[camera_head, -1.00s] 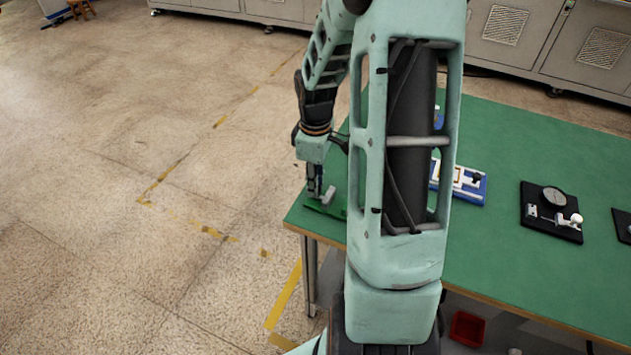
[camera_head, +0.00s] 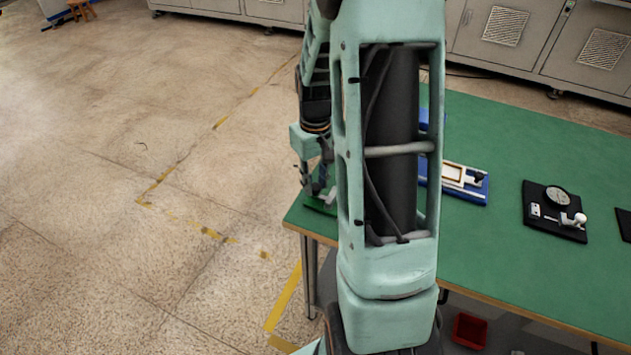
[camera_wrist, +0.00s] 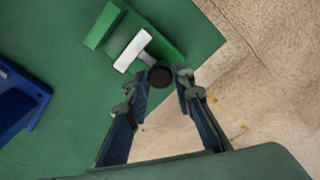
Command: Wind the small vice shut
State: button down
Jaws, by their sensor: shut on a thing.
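The small vice is green with a pale T-shaped moving jaw (camera_wrist: 134,49) and a dark round knob (camera_wrist: 160,76) at the end of its stem. In the wrist view, the pale jaw stands apart from the green end block (camera_wrist: 102,26), with a gap between. My gripper (camera_wrist: 161,81) has its two fingers on either side of the knob and is shut on it. In the head view, the green vice base (camera_head: 318,207) sits at the table's near left corner. My gripper (camera_head: 320,185) is over it, and my arm partly hides the vice.
The green table (camera_head: 520,270) ends close beside the vice, with speckled floor beyond. A blue fixture (camera_head: 465,190) and a black plate with a dial (camera_head: 555,211) stand to the right. A blue object (camera_wrist: 20,100) lies left in the wrist view.

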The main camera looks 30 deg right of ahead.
aim_at(315, 186)
jog(key=shift+m, duration=0.6)
jog(key=c, duration=1.7)
grip_release()
jog(key=shift+o, duration=0.2)
jog(key=shift+r, duration=0.15)
notch_tip(315, 186, up, 12)
jog(key=shift+c, duration=0.4)
